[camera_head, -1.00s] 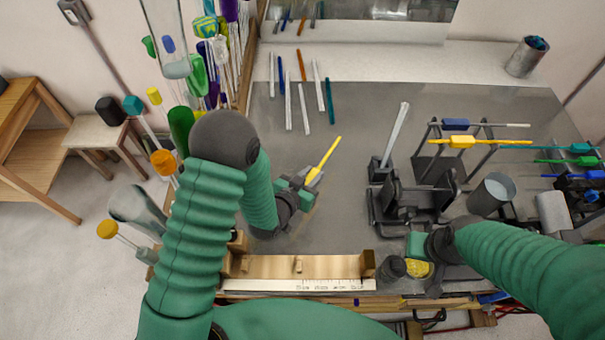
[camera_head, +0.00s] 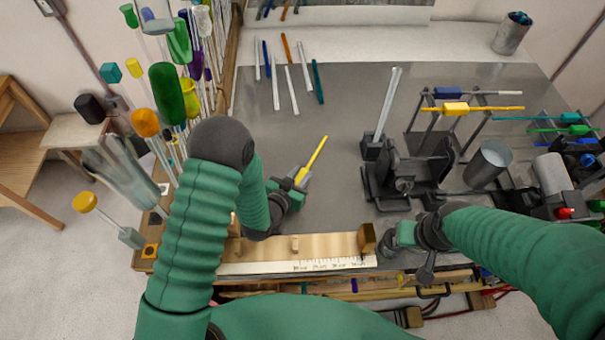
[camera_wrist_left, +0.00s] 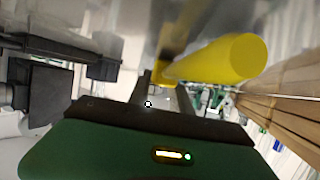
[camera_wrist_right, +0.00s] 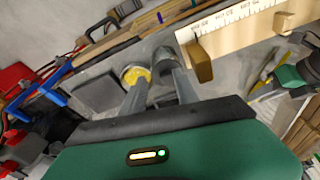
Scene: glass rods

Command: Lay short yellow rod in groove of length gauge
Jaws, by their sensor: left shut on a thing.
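The short yellow rod (camera_head: 314,157) is held in my left gripper (camera_head: 298,182), which is shut on it above the grey table. It points away and to the right; in the left wrist view its near end (camera_wrist_left: 240,57) looms large beside the fingers (camera_wrist_left: 175,95). The length gauge (camera_head: 325,245), a pale wooden board with a white printed scale, lies along the table's front edge. The rod is apart from it, on its far side. My left arm hides the gauge's left part. My right gripper (camera_wrist_right: 158,78) is open and empty, near the gauge's right end block (camera_wrist_right: 202,62).
Several loose rods (camera_head: 290,90) lie at the back left. A dark fixture (camera_head: 405,175) stands right of the middle. A rack holding a yellow-handled rod (camera_head: 455,108) and a metal cup (camera_head: 488,163) are further right. The table between the left gripper and fixture is clear.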

